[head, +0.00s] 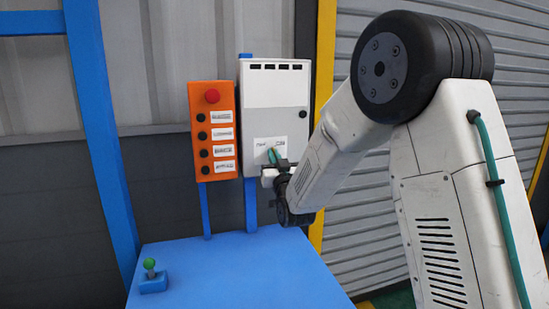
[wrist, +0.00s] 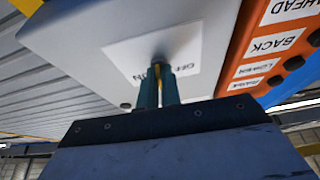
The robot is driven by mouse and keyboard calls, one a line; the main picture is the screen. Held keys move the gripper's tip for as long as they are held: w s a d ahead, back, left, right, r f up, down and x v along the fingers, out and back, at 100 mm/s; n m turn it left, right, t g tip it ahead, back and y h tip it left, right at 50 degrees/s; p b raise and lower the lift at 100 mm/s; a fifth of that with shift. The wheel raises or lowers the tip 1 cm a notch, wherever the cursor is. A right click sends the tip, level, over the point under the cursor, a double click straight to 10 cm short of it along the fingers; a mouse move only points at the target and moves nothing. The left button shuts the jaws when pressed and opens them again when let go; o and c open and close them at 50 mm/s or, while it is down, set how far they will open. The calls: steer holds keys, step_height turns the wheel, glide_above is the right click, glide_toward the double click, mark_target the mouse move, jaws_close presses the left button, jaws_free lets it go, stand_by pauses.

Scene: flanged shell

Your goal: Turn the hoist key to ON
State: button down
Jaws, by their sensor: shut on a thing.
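The hoist key (wrist: 157,72) sits in the switch on the front of a white box (head: 275,92). A white label (wrist: 185,60) with OFF and ON lettering surrounds it. My gripper (head: 273,156) is at this label in the head view, and its teal fingers (wrist: 158,88) are shut on the key in the wrist view. A thin yellowish strip shows between the fingers. The fingers cover most of the key, so I cannot tell which mark it points to. In the head view the key is hidden by my gripper.
An orange button panel (head: 212,133) with a red button on top stands just left of the white box. A blue table (head: 230,270) lies below, with a small green-knobbed lever (head: 150,268) at its left. A blue post (head: 98,130) rises farther left.

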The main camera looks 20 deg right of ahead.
steer(key=shift+a+r+m+g+h, duration=0.1)
steer(key=shift+m+g+h, duration=0.25)
steer(key=shift+m+h, duration=1.1)
steer(key=shift+a+r+m+g+h, duration=0.1)
steer(key=shift+m+g+h, duration=0.25)
steer(key=shift+m, duration=2.15)
steer(key=shift+a+r+m+g+h, duration=0.1)
steer(key=shift+m+g+h, duration=0.2)
steer(key=shift+m+h, duration=1.15)
steer(key=shift+m+y, duration=0.55)
steer(key=shift+m, duration=0.15)
steer(key=c, duration=1.6)
jaws_free()
steer(key=shift+d+f, duration=0.1)
steer(key=shift+f, duration=0.05)
steer(key=v, duration=0.7)
steer(key=shift+s, duration=0.3)
